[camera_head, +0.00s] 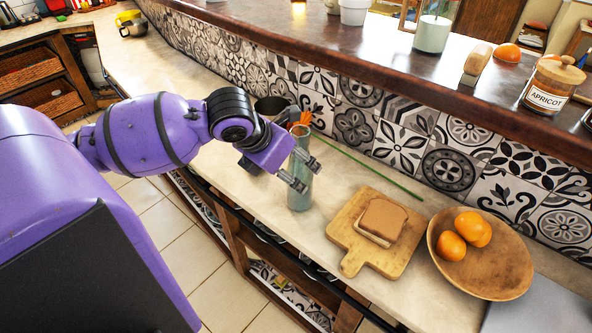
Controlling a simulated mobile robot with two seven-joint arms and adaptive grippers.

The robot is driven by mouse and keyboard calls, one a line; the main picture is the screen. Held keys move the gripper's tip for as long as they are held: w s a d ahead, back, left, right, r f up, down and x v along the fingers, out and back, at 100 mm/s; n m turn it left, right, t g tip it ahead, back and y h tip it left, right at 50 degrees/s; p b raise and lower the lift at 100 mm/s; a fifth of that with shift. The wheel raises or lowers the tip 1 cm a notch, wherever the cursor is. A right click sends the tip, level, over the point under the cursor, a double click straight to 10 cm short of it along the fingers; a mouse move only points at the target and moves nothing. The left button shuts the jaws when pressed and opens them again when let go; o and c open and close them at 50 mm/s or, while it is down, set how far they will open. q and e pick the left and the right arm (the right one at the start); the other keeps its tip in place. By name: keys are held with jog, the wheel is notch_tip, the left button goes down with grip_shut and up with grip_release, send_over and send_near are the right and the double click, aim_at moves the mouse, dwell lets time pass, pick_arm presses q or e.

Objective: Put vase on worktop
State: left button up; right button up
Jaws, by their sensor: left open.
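A tall, pale green glass vase (300,199) stands upright on the beige worktop (219,171), near its front edge. My left gripper (307,176) is open, with its fingertips in front of the upper part of the vase in the picture. I cannot tell whether the fingers touch the vase or straddle it. Part of the vase is hidden behind the gripper. An orange item (301,130) shows at the vase's top, partly hidden by the gripper. My right gripper is not in view.
A cutting board (346,255) with bread (382,219) and a wooden bowl (500,274) of oranges lie right of the vase. A thin green stem (372,168) lies behind. A dark pot (271,105) stands by the tiled wall. A raised dark ledge (400,85) runs above.

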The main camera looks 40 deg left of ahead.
pick_arm(q)
jog(key=p+v, duration=0.1)
jog(key=v, duration=0.6)
dwell(1.1)
